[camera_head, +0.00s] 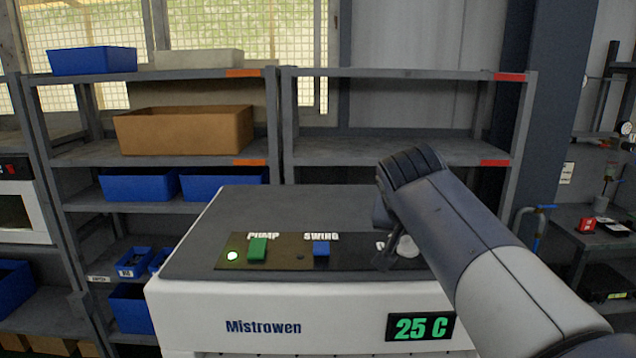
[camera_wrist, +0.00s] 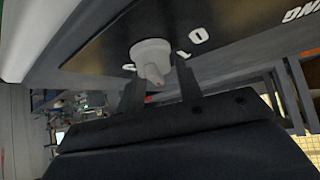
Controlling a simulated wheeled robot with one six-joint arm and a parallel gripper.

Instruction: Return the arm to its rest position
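My arm reaches in from the lower right in the head view, with my gripper (camera_head: 388,252) low over the right end of the black control panel (camera_head: 281,263). In the wrist view my gripper (camera_wrist: 158,75) has its two fingers apart. A pale round knob (camera_wrist: 150,58) shows at the fingertips, with a gap beside its handle on each side. The knob (camera_head: 407,248) is partly hidden by my gripper in the head view. Whether a finger touches it, I cannot tell.
Grey shelves (camera_head: 400,150) with bins stand behind. The machine's rear top is clear.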

